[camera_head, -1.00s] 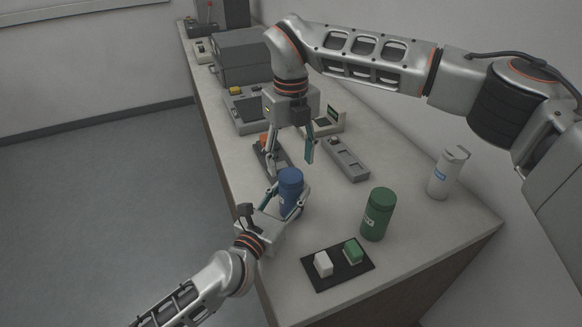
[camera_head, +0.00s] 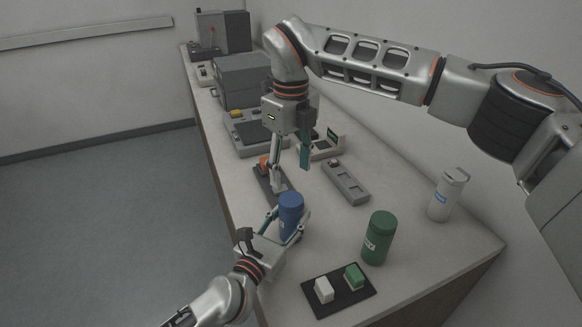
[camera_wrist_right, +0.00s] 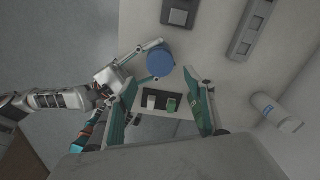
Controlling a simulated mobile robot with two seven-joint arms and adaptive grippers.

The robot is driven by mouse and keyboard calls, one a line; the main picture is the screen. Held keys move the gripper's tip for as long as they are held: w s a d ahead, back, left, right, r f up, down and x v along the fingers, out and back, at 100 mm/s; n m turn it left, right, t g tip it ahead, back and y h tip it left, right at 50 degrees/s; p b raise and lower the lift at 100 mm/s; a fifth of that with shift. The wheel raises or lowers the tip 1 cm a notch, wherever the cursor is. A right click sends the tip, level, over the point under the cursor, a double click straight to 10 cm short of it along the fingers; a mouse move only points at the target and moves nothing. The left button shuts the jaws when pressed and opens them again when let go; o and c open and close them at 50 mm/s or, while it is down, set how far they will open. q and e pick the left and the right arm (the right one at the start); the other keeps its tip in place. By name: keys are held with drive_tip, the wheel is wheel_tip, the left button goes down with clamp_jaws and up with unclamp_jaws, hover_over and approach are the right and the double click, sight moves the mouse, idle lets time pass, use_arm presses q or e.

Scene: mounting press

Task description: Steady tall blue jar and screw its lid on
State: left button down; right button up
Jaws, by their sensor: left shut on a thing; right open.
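The tall blue jar (camera_head: 290,220) stands upright on the bench with a blue lid (camera_head: 291,201) on top. The lid also shows from above as a round disc in the right wrist view (camera_wrist_right: 160,62). Whether it is fully screwed down cannot be told. My left gripper (camera_head: 286,232) is shut around the jar's body from the near left side. My right gripper (camera_head: 290,178) points down above the jar, open and empty, apart from the lid. In the right wrist view its two fingers (camera_wrist_right: 163,88) are spread wide, with the lid beyond and between their tips.
A green jar (camera_head: 378,238) stands right of the blue jar, and a white bottle (camera_head: 447,196) farther right. A black mat (camera_head: 338,303) with a white and a green block lies in front. A grey holder (camera_head: 345,183) and several machines stand behind. Bare bench lies between the jars.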

sight(291, 199)
drive_tip(key=shift+f, duration=4.05)
drive_tip(key=c, duration=1.1)
drive_tip(key=o, duration=1.3)
wheel_tip(291, 199, up, 12)
drive_tip(key=shift+r, duration=0.1)
